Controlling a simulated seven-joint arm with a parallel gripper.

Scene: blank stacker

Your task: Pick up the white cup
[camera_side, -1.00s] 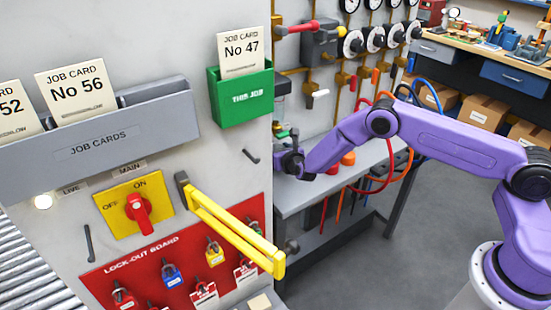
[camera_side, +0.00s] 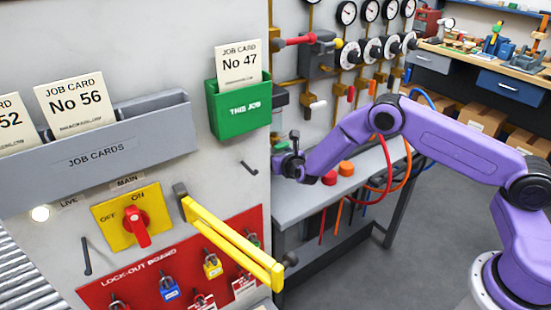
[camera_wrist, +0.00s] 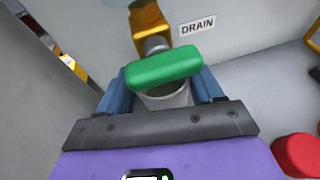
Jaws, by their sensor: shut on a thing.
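In the wrist view, the white cup (camera_wrist: 172,99) sits between the two blue fingers of my gripper (camera_wrist: 165,86). The gripper is shut on it. I see only part of the cup's rim and its dark inside, because a green bar-shaped handle (camera_wrist: 165,68) covers much of it. In the side view, my gripper (camera_side: 284,163) is above the grey bench, just past the edge of the machine panel, which partly hides it. The cup cannot be made out there.
A brass-coloured pipe fitting (camera_wrist: 148,20) stands directly beyond the cup, near a DRAIN label (camera_wrist: 198,26). A red round knob (camera_wrist: 298,155) is at the right. The grey panel with its yellow lever (camera_side: 232,243) stands left of my gripper. Hoses (camera_side: 388,165) hang near my forearm.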

